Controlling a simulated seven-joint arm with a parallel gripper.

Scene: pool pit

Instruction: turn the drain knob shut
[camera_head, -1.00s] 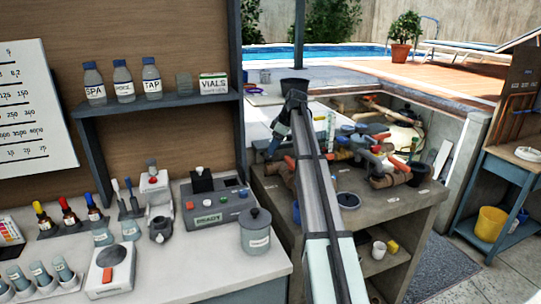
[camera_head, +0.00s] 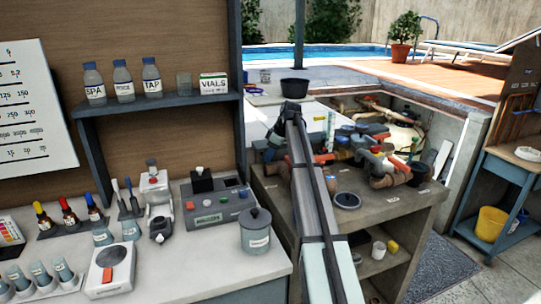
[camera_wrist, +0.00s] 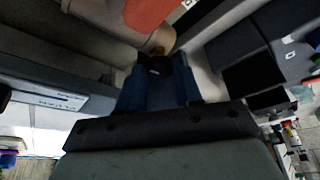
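My gripper (camera_head: 268,148) points down at the back left corner of the pipe bench, largely hidden behind my own arm. In the wrist view its blue fingers (camera_wrist: 158,85) are close together, with a small dark piece (camera_wrist: 155,68) at their tips. I cannot tell if this piece is the drain knob or whether they grip it. A large orange-red part (camera_wrist: 150,12) lies just beyond the fingertips. In the head view, orange-handled valves (camera_head: 385,165) sit on pipes on the bench; I cannot single out the drain knob there.
The pipe bench (camera_head: 405,205) carries a dark round dish (camera_head: 347,200) beside my arm. A counter (camera_head: 205,270) with test bottles and a grey device (camera_head: 215,205) is at left. A tool table (camera_head: 505,180) stands at right.

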